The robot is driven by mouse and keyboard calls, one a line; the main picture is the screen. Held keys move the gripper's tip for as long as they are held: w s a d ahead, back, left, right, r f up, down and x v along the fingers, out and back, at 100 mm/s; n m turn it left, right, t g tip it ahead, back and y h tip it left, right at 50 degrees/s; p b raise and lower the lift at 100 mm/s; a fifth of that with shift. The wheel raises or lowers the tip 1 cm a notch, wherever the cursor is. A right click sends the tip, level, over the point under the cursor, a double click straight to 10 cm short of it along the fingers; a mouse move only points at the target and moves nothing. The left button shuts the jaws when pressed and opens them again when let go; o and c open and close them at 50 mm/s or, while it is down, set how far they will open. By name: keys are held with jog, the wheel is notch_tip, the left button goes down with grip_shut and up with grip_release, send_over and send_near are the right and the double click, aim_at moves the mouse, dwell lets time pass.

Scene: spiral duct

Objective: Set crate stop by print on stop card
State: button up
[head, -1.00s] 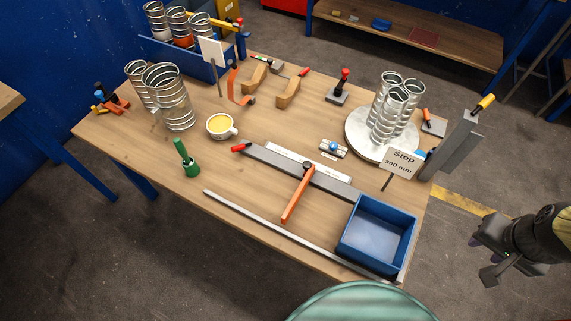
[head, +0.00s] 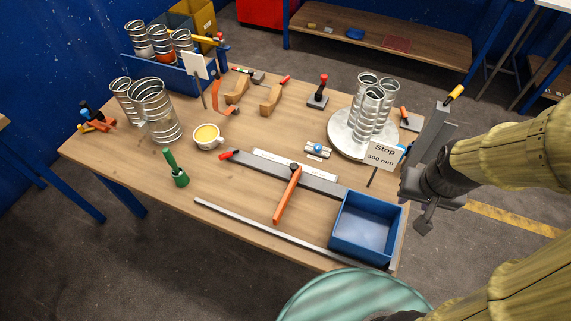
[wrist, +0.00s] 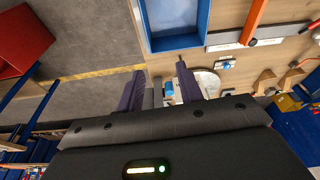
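The stop card (head: 381,156), a white sign on a thin post, reads "Stop 300 mm" at the right side of the bench. A small silver block with a blue knob (head: 318,150), which may be the stop, lies behind the white rule (head: 295,168); it also shows in the wrist view (wrist: 226,64). A long grey bar (head: 268,170) with an orange lever (head: 288,194) lies in front of the rule. My gripper (head: 424,215) is beside the bench's right edge, right of the card. In the wrist view its two dark fingers (wrist: 162,92) are apart, with nothing held.
A blue open crate (head: 366,228) stands at the near right corner. Spiral ducts on a round white plate (head: 344,142) and a grey upright (head: 431,132) stand near the right edge. Bench centre has clear patches.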

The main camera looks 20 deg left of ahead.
jog(key=shift+o, duration=1.5)
jog(key=shift+w+a, duration=0.1)
jog(key=shift+w, duration=0.1)
jog(key=w+a+f+n+b, duration=0.1)
jog(key=w+a+n+b, duration=0.1)
jog(key=w+a+n, duration=0.5)
jog(key=w+a+f+n+g+b, duration=0.1)
jog(key=w+a, duration=0.3)
jog(key=a, duration=0.4)
jog(key=w+a+f+n+b, duration=0.1)
jog(key=w+a+f+n, duration=0.2)
jog(key=a, duration=0.5)
jog(key=w+a+f+n+g+b, duration=0.1)
jog(key=w+a+f+n, duration=0.2)
jog(key=a, duration=0.6)
jog(key=shift+w+f+g+b, duration=0.35)
jog(key=shift+w+f, duration=0.35)
jog(key=shift+w, duration=0.3)
